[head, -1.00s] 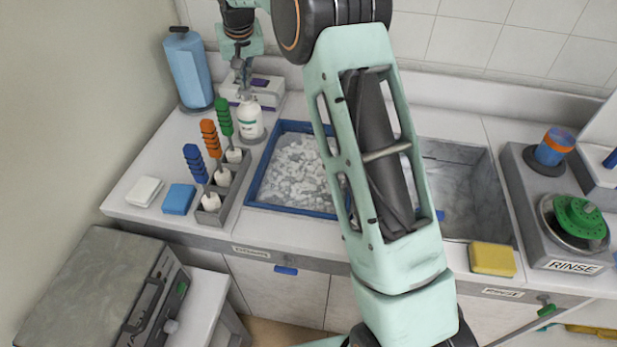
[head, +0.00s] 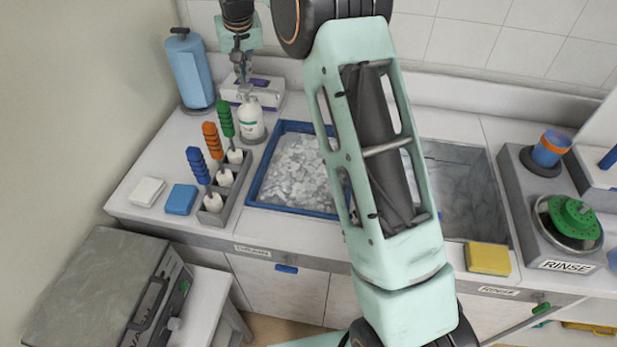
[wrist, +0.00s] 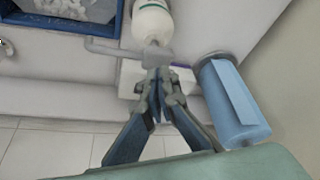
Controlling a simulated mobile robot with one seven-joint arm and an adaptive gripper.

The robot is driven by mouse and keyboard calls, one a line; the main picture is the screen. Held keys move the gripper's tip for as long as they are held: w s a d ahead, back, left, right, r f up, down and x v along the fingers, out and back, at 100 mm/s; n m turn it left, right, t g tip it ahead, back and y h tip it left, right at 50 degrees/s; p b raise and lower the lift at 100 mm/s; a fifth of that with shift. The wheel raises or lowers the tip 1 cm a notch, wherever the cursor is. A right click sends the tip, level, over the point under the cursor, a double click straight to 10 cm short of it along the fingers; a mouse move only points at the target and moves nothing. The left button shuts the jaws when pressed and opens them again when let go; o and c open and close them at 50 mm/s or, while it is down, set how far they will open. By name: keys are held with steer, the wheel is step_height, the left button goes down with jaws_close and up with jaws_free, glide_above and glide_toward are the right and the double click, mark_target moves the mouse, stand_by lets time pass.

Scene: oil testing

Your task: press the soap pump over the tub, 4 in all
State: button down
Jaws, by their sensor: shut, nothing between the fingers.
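The soap pump bottle (head: 251,122) is white with a green-marked label and stands upright behind the tub's left rear corner. In the wrist view the bottle (wrist: 152,22) shows at the top, and its grey spout (wrist: 108,49) reaches left toward the tub. The tub (head: 292,211) has a blue rim and holds whitish suds; its rim also shows in the wrist view (wrist: 117,22). My gripper (head: 241,62) is shut and empty above the pump. In the wrist view its fingertips (wrist: 158,76) overlap the pump head; I cannot tell whether they touch.
A blue roll (head: 190,72) stands left of the bottle, with a white box (head: 262,92) behind it. Brushes with blue, orange and green handles stand in a grey rack (head: 228,188) in front. A grey basin (head: 465,190) lies to the right. My arm hides part of the tub.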

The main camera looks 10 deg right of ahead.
steer(key=shift+r, duration=0.1)
step_height(320, 180, up, 6)
steer(key=p, duration=0.4)
steer(key=shift+p, duration=0.4)
